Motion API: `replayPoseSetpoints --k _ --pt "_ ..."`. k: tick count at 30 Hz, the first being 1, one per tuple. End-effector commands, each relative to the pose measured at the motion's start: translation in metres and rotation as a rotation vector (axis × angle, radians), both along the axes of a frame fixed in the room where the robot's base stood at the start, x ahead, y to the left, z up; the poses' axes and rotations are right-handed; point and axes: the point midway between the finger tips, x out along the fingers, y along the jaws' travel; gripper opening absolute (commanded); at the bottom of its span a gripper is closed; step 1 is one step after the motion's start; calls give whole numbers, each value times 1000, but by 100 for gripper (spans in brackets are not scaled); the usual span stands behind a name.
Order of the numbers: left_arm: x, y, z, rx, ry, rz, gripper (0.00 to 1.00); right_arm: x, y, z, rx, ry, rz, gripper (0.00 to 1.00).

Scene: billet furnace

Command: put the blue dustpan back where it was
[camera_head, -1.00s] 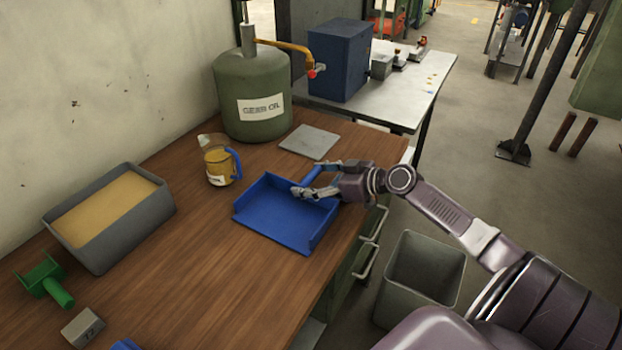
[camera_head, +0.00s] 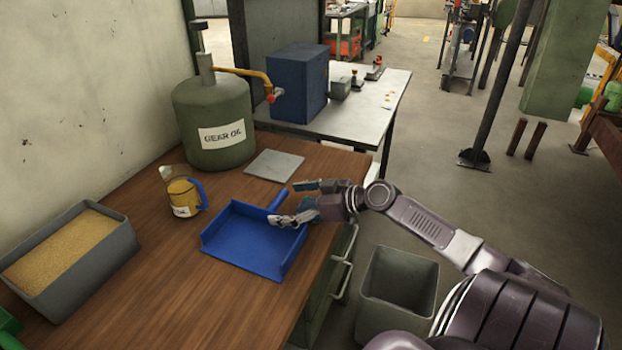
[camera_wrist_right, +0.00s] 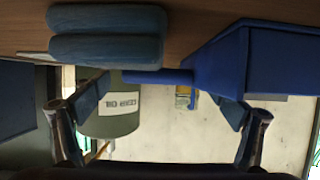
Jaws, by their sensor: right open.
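The blue dustpan (camera_head: 246,243) lies flat on the wooden workbench in the head view, near its right edge. Its handle (camera_head: 277,200) points to the back right. My right gripper (camera_head: 292,203) is open by the handle, its fingers spread above the bench; I cannot tell whether they touch the dustpan. In the right wrist view, the dustpan (camera_wrist_right: 270,62) is at the upper right and its handle (camera_wrist_right: 158,76) runs across ahead of the open gripper (camera_wrist_right: 168,98). My left gripper is out of view.
A jug (camera_head: 183,194), a grey plate (camera_head: 274,165) and a gear oil tank (camera_head: 216,130) stand behind the dustpan. A sand-filled bin (camera_head: 105,262) is left. A grey bin (camera_head: 398,285) is beside the bench.

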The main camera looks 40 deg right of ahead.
Motion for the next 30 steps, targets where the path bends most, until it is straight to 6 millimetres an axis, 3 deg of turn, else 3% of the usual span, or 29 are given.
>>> replayPoseSetpoints --k 15,30 --pt "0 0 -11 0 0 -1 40 -67 -26 29 2 0 -1 90" --pt "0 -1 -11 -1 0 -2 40 -77 -31 35 1 -1 0 90"
